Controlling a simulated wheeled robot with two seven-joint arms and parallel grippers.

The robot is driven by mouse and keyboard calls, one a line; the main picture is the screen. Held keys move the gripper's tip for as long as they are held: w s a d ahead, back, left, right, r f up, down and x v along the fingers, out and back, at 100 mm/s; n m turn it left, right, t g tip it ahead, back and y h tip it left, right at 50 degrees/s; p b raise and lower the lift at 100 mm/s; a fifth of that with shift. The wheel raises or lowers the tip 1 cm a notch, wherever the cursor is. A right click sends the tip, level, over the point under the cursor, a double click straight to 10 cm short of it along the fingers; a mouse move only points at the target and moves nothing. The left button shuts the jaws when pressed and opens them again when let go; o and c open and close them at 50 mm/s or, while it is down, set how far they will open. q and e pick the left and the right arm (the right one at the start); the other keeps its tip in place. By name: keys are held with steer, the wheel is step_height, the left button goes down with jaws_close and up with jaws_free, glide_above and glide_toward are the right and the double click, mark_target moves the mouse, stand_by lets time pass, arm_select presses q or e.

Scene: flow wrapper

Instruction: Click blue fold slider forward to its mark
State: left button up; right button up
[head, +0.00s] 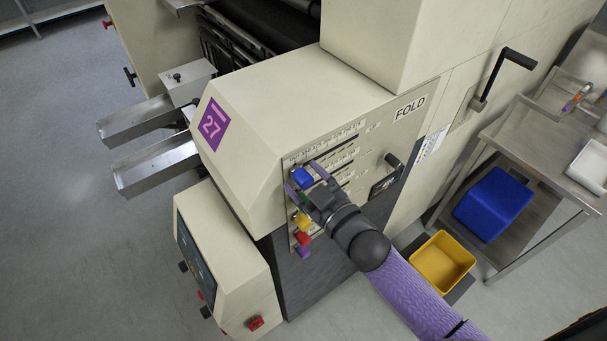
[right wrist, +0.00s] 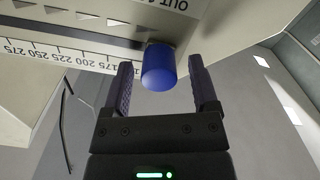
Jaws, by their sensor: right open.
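The blue fold slider (head: 302,177) is a blue knob on the top scale of the fold panel (head: 372,130). In the right wrist view the blue knob (right wrist: 158,68) stands out from a slot beside a scale with printed numbers (right wrist: 60,55). My right gripper (head: 306,180) is open at the panel. In the right wrist view its two fingers (right wrist: 160,88) stand on either side of the knob, with a gap visible on both sides. Which mark belongs to the blue slider cannot be made out. My left gripper is not in view.
Yellow (head: 301,219), red (head: 304,238) and purple (head: 303,252) knobs sit below the blue one, close to my right gripper. A black crank handle (head: 505,75) sticks out at the right. A yellow bin (head: 441,264) and a steel cart (head: 530,125) stand right of the machine.

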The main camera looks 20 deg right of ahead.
steer(key=shift+w+a, duration=0.15)
steer(key=shift+w, duration=0.15)
steer(key=shift+c, duration=0.2)
jaws_close()
